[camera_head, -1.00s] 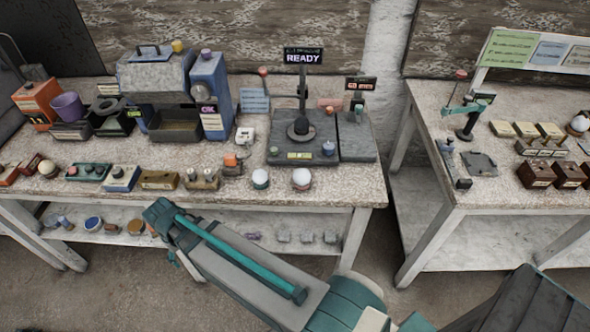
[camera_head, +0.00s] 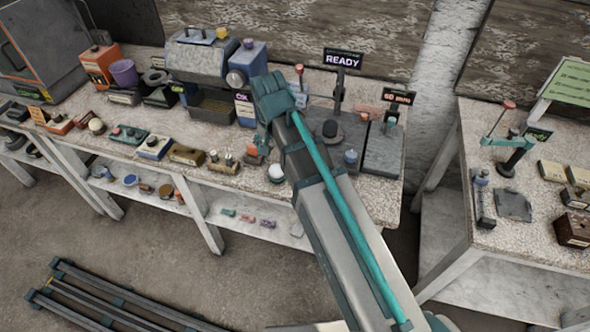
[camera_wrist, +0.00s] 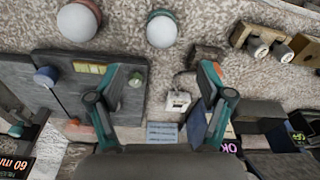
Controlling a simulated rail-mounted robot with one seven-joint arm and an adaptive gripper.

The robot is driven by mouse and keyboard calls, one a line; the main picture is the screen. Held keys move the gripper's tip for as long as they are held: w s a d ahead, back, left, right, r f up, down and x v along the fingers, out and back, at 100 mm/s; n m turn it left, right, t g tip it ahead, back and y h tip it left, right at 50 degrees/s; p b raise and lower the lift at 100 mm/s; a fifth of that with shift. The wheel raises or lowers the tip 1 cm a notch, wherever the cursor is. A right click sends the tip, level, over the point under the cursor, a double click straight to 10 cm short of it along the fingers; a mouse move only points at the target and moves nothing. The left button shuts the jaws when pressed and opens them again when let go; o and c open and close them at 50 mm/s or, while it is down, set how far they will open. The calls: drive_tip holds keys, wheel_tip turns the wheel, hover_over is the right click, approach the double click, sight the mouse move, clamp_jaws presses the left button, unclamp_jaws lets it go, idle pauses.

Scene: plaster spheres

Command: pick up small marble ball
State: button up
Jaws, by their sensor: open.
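Two pale white balls sit on small holders near the table's front edge. In the wrist view, the smaller one (camera_wrist: 162,31) rests on a teal-rimmed holder and the larger one (camera_wrist: 76,22) on a reddish-brown holder. The frames do not show for sure which is the marble one. In the head view, the smaller ball shows (camera_head: 275,172) left of my arm, which hides the larger one. My gripper (camera_wrist: 162,78) is open and empty above the table. Its fingers are apart, with the smaller ball beyond the gap between them. In the head view my wrist mostly hides it.
A grey measuring stand (camera_wrist: 60,112) with a bluish knob (camera_wrist: 46,76) stands beside my gripper. A small white box (camera_wrist: 178,101) and a brown block with metal knobs (camera_wrist: 262,45) are close by. A cream ball (camera_head: 96,125) sits far left. A second table (camera_head: 470,140) stands right.

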drive_tip(key=p, duration=0.1)
hover_over(276, 166)
drive_tip(key=f, duration=0.4)
drive_tip(key=shift+s+a+f, duration=0.1)
drive_tip(key=shift+s+f, duration=0.2)
drive_tip(key=shift+w+f+p, duration=0.15)
drive_tip(key=shift+f+p, duration=0.45)
drive_tip(key=shift+f, duration=0.9)
drive_tip(key=shift+w+f+p, duration=0.1)
drive_tip(key=shift+f+p, duration=0.45)
drive_tip(key=shift+f, duration=0.9)
drive_tip(key=c, duration=1.3)
drive_tip(key=shift+r, duration=0.25)
drive_tip(key=shift+c, duration=0.2)
